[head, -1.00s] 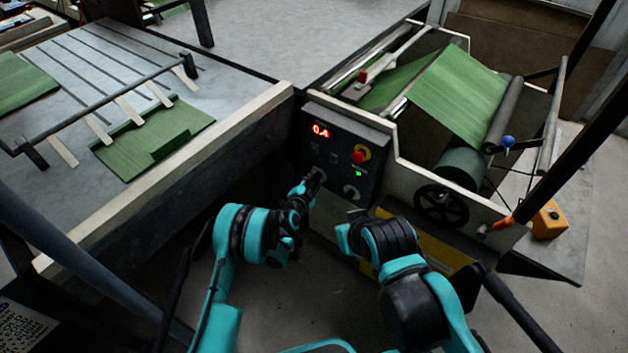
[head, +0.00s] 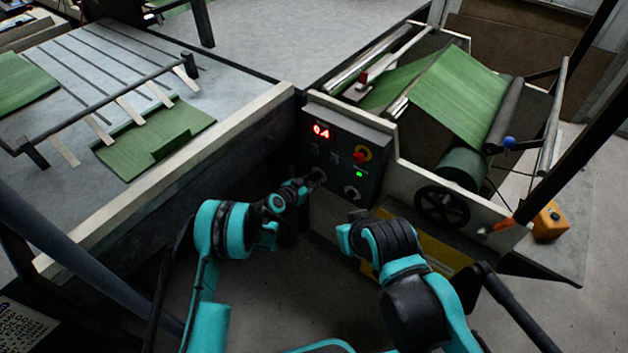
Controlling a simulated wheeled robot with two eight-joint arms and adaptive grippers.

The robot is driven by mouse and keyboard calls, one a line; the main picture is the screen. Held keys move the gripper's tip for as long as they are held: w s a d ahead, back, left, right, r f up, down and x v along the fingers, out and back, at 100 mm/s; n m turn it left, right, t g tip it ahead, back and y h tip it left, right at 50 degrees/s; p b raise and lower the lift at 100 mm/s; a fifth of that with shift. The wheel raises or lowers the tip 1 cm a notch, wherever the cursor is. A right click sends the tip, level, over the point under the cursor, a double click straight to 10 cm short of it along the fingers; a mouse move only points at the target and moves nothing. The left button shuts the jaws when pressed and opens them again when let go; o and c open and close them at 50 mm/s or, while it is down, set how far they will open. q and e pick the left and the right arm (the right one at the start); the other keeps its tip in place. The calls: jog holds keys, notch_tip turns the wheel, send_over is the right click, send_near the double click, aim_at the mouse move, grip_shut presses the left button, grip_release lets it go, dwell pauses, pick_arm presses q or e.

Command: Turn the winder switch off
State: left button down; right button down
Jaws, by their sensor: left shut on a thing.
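The control panel (head: 334,130) is a dark box on the near corner of the winder. Which switch is the winder's I cannot read. My right arm is bent in front of the machine; its fingers do not show clearly.
The winder carries a green sheet (head: 461,92) over rollers, with a black handwheel (head: 442,207) on its side. A table (head: 95,225) with green sacks (head: 155,137) stands at the left. An orange box (head: 549,221) is at the right.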

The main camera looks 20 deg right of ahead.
pick_arm(q)
jog(key=shift+w+n, duration=0.1)
jog(key=shift+n, duration=0.2)
dwell(0.4)
jog(key=c, duration=1.6)
grip_release()
jog(key=shift+d, duration=0.1)
jog(key=shift+c, duration=0.2)
jog(key=v, duration=1.2)
jog(key=shift+w, duration=0.2)
